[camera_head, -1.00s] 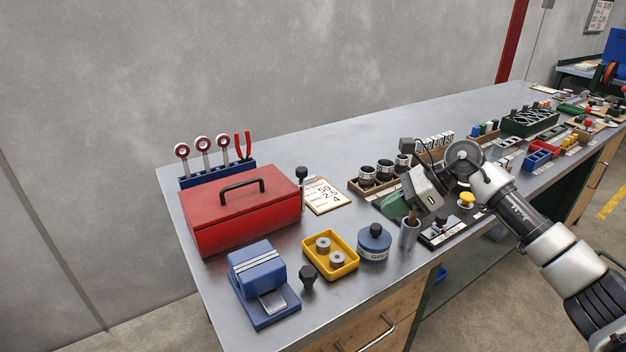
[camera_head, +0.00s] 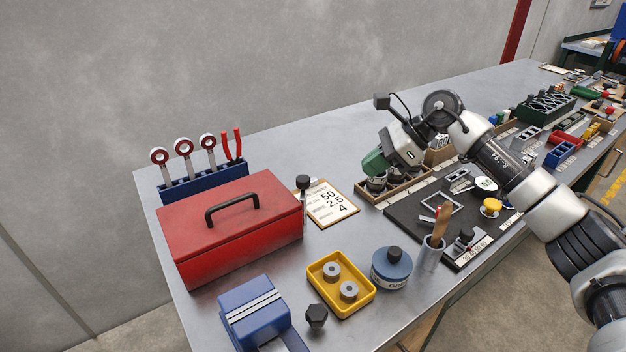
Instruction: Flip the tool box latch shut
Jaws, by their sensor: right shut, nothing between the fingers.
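The red tool box (camera_head: 232,226) sits near the left end of the metal bench, lid down, with a black handle (camera_head: 231,207) on top. No latch can be made out on the sides that show. My right gripper (camera_head: 374,165) is over the bench to the right of the tool box, above a wooden tray of dark round parts. It is shut, with its green part pointing down and left, well apart from the tool box. My left gripper is not in view.
A blue tool rack (camera_head: 205,182) stands behind the box. A numbered board (camera_head: 331,204), a black-knobbed post (camera_head: 303,190), a yellow tray (camera_head: 341,283), a blue jar (camera_head: 391,268), a cup with a brush (camera_head: 430,254) and a blue block (camera_head: 252,306) surround its right and front.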

